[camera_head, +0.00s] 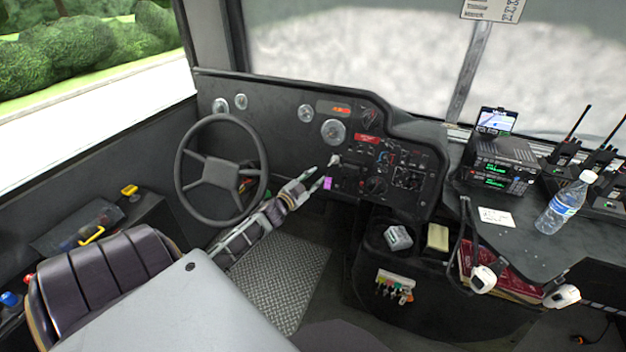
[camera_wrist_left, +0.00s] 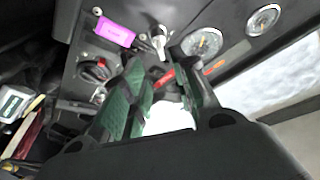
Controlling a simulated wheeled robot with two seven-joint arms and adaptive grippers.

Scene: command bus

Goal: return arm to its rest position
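My left arm comes in from the lower left in the head view, passing to the right of the steering wheel (camera_head: 220,170). My left gripper (camera_head: 314,178) is in front of the dashboard panel (camera_head: 290,120), by a small metallic key or knob (camera_head: 335,160) and a purple label (camera_head: 327,183). In the left wrist view the two green-padded fingers (camera_wrist_left: 160,75) stand apart, with nothing clearly held between them. The metallic key or knob (camera_wrist_left: 160,40) shows just beyond the fingertips; I cannot tell if they touch. My right gripper is not in view.
The driver's seat (camera_head: 105,275) is at lower left. On the right, a console shelf (camera_head: 510,235) carries radios (camera_head: 497,165) and a water bottle (camera_head: 565,202). A lower bin (camera_head: 385,270) stands right of the open floor plate (camera_head: 280,275).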

